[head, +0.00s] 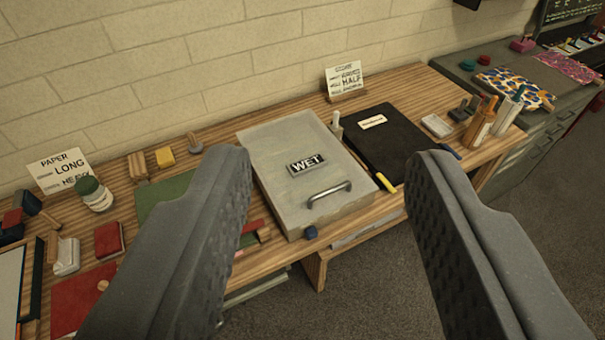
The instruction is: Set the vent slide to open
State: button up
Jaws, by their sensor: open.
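My gripper (330,158) is open and empty, with its two dark grey fingers spread wide in the foreground. Between the fingers, farther off, a pale grey lidded box (275,150) sits on the wooden bench. Its lid has a dark "WET" plate (306,165) and a metal bar handle (329,194). A small blue knob (311,232) shows at the box's front edge. I cannot tell for certain which part is the vent slide, or its setting. The fingers touch nothing that I can see.
A black folder (390,142) lies right of the box, with a yellow-tipped tool (386,182) at its near edge. A green mat (165,193) lies left, partly hidden by my left finger. Bottles, blocks and cards crowd the bench's left end. Carpet floor (375,285) is open in front.

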aim_at(311, 233)
jog(key=z, duration=0.8)
jog(key=k, duration=0.8)
jog(key=u, duration=0.65)
jog(key=i, duration=1)
jog(key=z, duration=0.05)
